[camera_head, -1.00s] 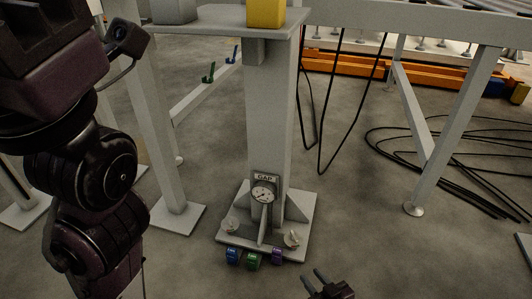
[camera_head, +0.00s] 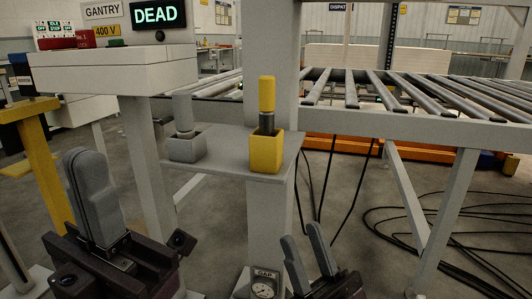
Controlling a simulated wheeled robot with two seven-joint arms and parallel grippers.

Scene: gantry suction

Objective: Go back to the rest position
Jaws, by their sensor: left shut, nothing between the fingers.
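My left gripper (camera_head: 90,160) is at the lower left of the head view, fingers pointing up. Its two grey fingers are pressed together with nothing between them. My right gripper (camera_head: 301,233) is at the bottom, right of the middle. Its two grey fingers point up and stand apart, with nothing seen between them. Both grippers are in front of the grey post and its shelf (camera_head: 224,163), and neither appears to hold anything.
On the shelf stand a yellow holder (camera_head: 266,152) with a yellow-topped tool (camera_head: 267,95) and a grey holder (camera_head: 187,148). A gauge (camera_head: 264,287) is low on the post. A roller conveyor (camera_head: 410,95) is at right, a "DEAD" display (camera_head: 158,14) upper left. Black cables lie on the floor.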

